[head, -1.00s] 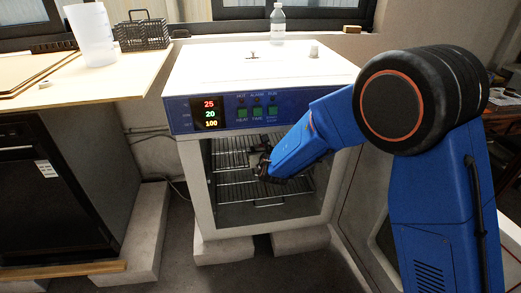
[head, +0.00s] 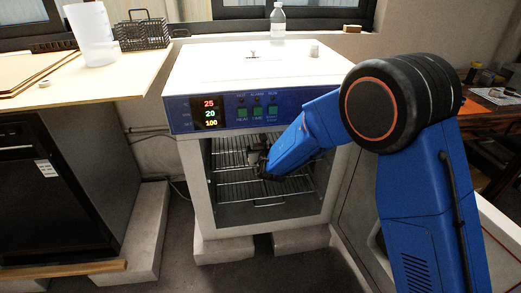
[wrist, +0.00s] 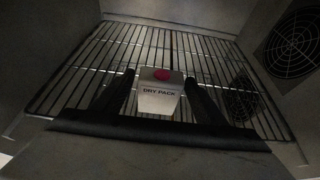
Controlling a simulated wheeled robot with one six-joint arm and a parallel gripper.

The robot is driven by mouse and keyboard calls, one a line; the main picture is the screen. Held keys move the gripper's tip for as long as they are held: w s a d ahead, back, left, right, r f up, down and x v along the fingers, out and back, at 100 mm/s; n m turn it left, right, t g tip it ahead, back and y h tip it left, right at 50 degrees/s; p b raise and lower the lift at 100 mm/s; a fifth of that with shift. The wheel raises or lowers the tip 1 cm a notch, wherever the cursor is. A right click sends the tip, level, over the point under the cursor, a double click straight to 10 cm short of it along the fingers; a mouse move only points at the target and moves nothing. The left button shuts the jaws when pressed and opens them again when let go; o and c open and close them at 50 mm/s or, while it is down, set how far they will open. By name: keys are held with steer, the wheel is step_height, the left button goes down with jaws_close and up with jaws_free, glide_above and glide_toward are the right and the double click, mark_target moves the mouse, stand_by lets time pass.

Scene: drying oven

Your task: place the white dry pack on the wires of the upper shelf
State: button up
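The white dry pack (wrist: 159,103), with a red round spot at its top and the label "DRY PACK", is upright in the wrist view. Behind and around the pack are the wires of the upper shelf (wrist: 85,72). Whether the pack touches the wires cannot be told. In the head view my gripper (head: 257,159) is inside the oven at the upper shelf (head: 228,160), and the pack is hidden there.
The drying oven (head: 203,220) stands open at the front, with its blue panel (head: 225,119) above. A lower wire shelf (head: 235,191) lies below my gripper. Round vent grilles (wrist: 292,43) are on the oven's right wall. A bottle (head: 278,22) stands on top.

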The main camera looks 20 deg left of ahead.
steer(key=shift+r, duration=0.2)
steer(key=v, duration=1.2)
